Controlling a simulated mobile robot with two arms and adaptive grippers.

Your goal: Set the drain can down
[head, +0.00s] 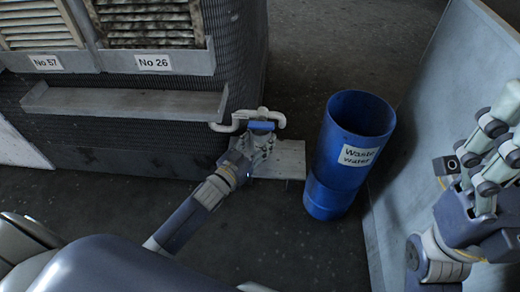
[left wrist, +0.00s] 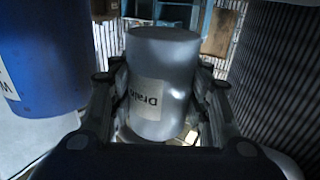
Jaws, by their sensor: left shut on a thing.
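The drain can (left wrist: 160,85) is a grey cylinder with a white label reading "Drain", upside down in the left wrist view. My left gripper (head: 262,140) is shut on it, with one finger on each side of the can. In the head view the gripper is just below a pale pipe (head: 247,115) on the housing, beside a small pale plate (head: 287,160). The gripper mostly hides the can there, and I cannot tell whether the can touches a surface. My right gripper (head: 488,150) is at the right edge, partly cut off.
A tall blue bin labelled "Waste water" (head: 325,160) stands right of the plate; it also shows in the left wrist view (left wrist: 45,55). A grey panel (head: 420,110) stands beyond it. The housing (head: 120,120) has a projecting ledge (head: 125,102). Dark floor is open below.

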